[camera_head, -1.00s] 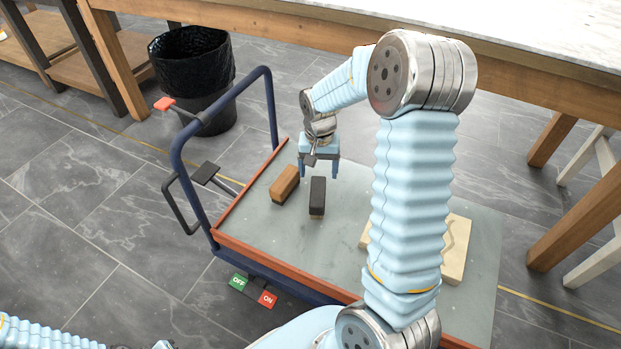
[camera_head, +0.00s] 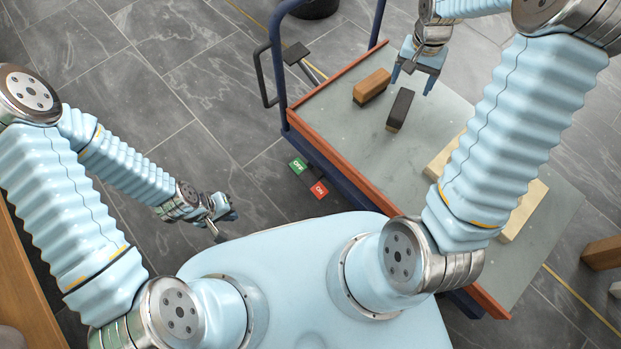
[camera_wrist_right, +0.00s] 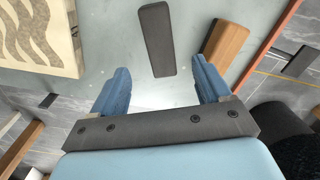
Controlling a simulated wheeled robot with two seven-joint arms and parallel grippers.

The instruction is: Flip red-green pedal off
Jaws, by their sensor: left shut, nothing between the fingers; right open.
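The red-green pedal lies at floor level beside the cart's left edge in the head view. Its green OFF half (camera_head: 298,166) is farther away and its red ON half (camera_head: 319,190) is nearer my base. I cannot tell which half is pressed. My left gripper (camera_head: 232,215) is shut and empty, to the left of the pedal and apart from it. My right gripper (camera_head: 414,83) is open and empty above the cart top, beside a dark block (camera_head: 400,108). In the right wrist view the dark block (camera_wrist_right: 157,40) lies beyond its open fingers.
The cart (camera_head: 365,150) has a grey top, red-brown edging and a blue handle frame (camera_head: 281,70). A wooden block (camera_head: 372,86) and a pale slab (camera_head: 525,205) lie on it. A black bin (camera_head: 315,8) stands behind. Floor left of the pedal is clear.

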